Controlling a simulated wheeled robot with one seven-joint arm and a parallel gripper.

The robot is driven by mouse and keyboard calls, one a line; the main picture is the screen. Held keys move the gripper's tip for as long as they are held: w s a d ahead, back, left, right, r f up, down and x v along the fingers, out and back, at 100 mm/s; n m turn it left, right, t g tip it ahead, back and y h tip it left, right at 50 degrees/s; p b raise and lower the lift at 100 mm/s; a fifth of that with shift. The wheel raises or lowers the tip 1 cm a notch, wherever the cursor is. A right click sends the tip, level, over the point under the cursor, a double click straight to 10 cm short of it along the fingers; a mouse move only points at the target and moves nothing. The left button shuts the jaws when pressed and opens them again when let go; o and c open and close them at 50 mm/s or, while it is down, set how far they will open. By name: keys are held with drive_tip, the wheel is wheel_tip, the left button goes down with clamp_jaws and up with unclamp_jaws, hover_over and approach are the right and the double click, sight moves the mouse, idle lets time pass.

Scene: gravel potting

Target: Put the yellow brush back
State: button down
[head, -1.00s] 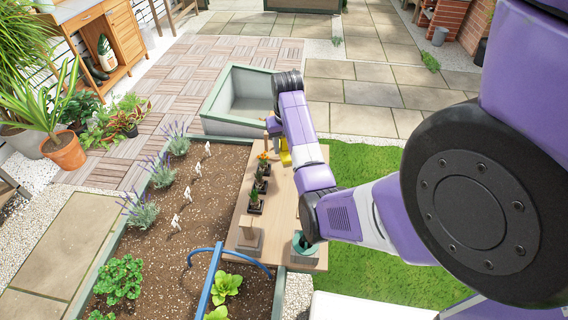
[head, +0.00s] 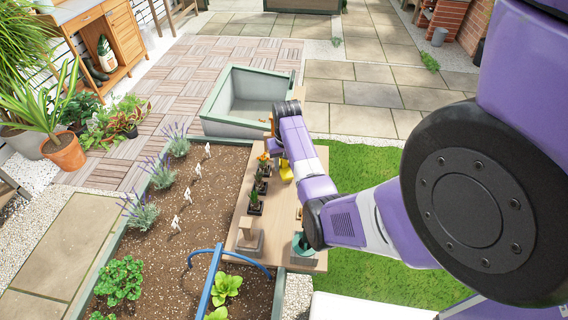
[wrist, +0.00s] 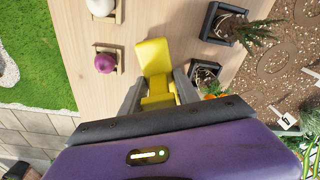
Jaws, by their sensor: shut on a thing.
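The yellow brush (wrist: 153,58) shows in the wrist view as a yellow piece with a broad flat part and a smaller block. The block lies between the two dark fingers of my gripper (wrist: 160,92), which is shut on it. In the head view the yellow piece (head: 286,171) shows just beside my arm, over the far part of the wooden bench (head: 325,165). My fingers are mostly hidden there by my own arm. I cannot tell whether the brush touches the bench.
Small dark pots with plants (head: 254,201) stand in a row along the bench's left. A purple ball (wrist: 105,63) and a white knob (wrist: 101,7) sit on wooden bases. A teal container (head: 303,243) stands at the near end. A grey-green trough (head: 245,100) is beyond the bench.

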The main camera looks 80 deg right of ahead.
drive_tip(key=c, duration=0.9)
unclamp_jaws()
drive_tip(key=shift+f, duration=0.1)
drive_tip(key=r, duration=0.4)
drive_tip(key=a+r, duration=0.1)
drive_tip(key=r, duration=0.7)
drive_tip(key=shift+s+a+r, duration=0.1)
drive_tip(key=shift+s+a, duration=0.05)
drive_tip(key=shift+s, duration=0.15)
